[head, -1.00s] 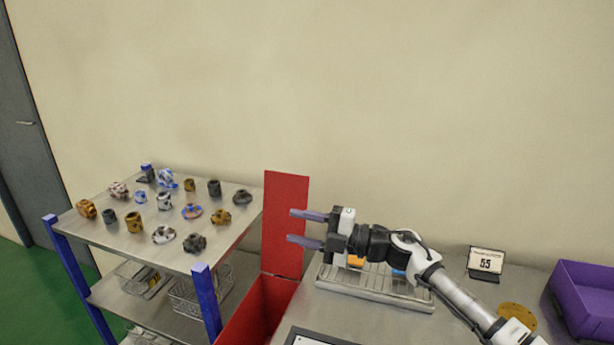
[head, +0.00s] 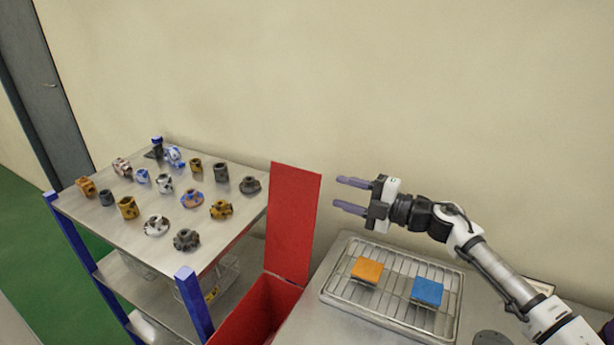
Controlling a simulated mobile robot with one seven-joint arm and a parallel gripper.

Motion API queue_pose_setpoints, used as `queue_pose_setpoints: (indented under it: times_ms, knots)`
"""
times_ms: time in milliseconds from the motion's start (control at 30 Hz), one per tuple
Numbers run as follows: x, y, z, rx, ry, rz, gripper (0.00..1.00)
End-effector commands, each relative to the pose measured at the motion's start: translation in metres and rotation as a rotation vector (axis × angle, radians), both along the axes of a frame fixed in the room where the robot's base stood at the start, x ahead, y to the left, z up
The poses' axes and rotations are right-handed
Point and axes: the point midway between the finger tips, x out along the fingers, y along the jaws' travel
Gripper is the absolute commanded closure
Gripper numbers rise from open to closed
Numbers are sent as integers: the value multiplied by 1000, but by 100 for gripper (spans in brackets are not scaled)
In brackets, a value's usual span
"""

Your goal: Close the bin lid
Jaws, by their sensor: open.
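The red bin (head: 258,312) stands between the shelf cart and the work table, its front cut off by the picture's lower edge. Its red lid (head: 293,222) stands upright at the back of the bin, so the bin is open. My gripper (head: 353,195) is open and empty. It is to the right of the lid in the picture, with its two purple-grey fingers pointing left toward the lid's upper right edge. A gap shows between the fingertips and the lid.
A metal shelf cart (head: 95,208) with several machined parts stands left of the bin. On the table, right of the bin, a wire rack tray (head: 333,291) holds an orange block (head: 367,270) and a blue block (head: 427,291). A wall is behind.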

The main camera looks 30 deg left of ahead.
Motion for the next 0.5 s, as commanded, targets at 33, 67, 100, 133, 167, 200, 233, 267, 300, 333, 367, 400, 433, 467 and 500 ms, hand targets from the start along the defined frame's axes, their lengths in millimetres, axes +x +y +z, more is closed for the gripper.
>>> queue_pose_setpoints:
  times_ms: [33, 67, 100, 133, 167, 200, 233, 267, 300, 333, 367, 400, 433, 467, 500]
  knots:
    - [-2, 13, 4, 0, 2, 5, 58]
    - [-2, 20, 4, 0, 3, 4, 58]
    - [-3, 29, 4, -1, 2, 5, 58]
    - [-3, 35, 4, 0, 2, 4, 58]
    - [-3, 42, 4, 0, 1, 4, 58]
    - [-4, 50, 4, -1, 2, 4, 58]
    - [-4, 57, 4, 0, 2, 3, 58]
    - [-4, 62, 4, -1, 2, 2, 58]
    - [-5, 70, 4, 0, 2, 3, 58]
    - [-5, 74, 3, -1, 2, 1, 58]
    - [-5, 79, 3, -1, 2, 1, 58]
    - [-5, 85, 2, -1, 2, 2, 58]
    - [-6, 88, 2, -1, 2, 1, 58]
    - [-5, 91, 2, -1, 2, 1, 58]
    - [-5, 95, 1, -1, 2, 0, 58]
